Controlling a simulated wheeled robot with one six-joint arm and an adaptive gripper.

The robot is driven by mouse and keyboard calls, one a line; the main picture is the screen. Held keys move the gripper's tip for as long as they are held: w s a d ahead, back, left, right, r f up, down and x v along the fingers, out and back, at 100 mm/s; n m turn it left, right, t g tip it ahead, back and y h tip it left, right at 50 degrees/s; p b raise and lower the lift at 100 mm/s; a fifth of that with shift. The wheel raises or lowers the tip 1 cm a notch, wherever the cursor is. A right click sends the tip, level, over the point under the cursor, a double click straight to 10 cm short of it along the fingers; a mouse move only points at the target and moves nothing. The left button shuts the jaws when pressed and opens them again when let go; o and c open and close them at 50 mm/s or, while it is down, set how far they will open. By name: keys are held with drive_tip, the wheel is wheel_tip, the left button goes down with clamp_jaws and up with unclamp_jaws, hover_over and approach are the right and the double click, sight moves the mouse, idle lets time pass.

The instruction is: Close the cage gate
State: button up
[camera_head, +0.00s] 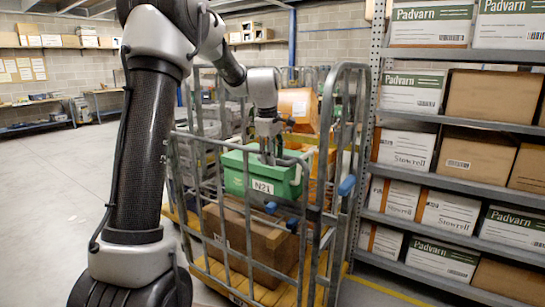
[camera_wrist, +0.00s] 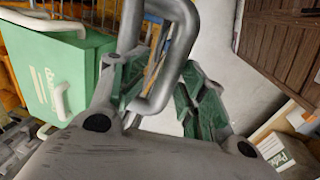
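The roll cage (camera_head: 345,115) is a grey tubular frame on a yellow-edged base, beside the rack. A barred panel with a looped top rail (camera_head: 222,185) stands at its near side; I cannot tell for sure which panel is the gate or how far it is swung. My gripper (camera_head: 268,155) points down, overlapping the green crate in the head view. In the wrist view, my gripper (camera_wrist: 165,95) has its green-padded fingers apart, with a bent grey tube (camera_wrist: 162,85) crossing between or just beyond them. I cannot tell whether they touch it.
The cage holds a green crate (camera_head: 238,176) labelled N21, a brown carton (camera_head: 235,238) and orange boxes. Blue latches (camera_head: 347,186) sit on its frame. A shelf rack (camera_head: 455,125) with cartons stands close on the right. The floor (camera_head: 55,200) at the left is clear.

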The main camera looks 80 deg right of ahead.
wheel_tip(320, 180, up, 11)
drive_tip(key=a, duration=0.2)
drive_tip(key=shift+w+r, duration=0.2)
drive_tip(key=shift+w, duration=0.25)
drive_tip(key=w+a+f+m+t, duration=0.1)
drive_tip(key=w+a+f+m, duration=0.2)
drive_tip(key=w+a, duration=0.85)
drive_tip(key=w+a+f+m+t, duration=0.15)
drive_tip(key=w+a+f, duration=0.25)
drive_tip(key=w+a, duration=0.7)
drive_tip(key=w+a+n+t+y, duration=0.1)
drive_tip(key=w+a+n, duration=0.2)
drive_tip(key=a, duration=1)
drive_tip(key=w+a+n+t+y, duration=0.1)
drive_tip(key=w+a+n, duration=0.3)
drive_tip(key=a, duration=0.8)
drive_tip(key=shift+a+f+n+t, duration=0.2)
drive_tip(key=shift+a+n+t, duration=0.15)
drive_tip(key=shift+n, duration=0.7)
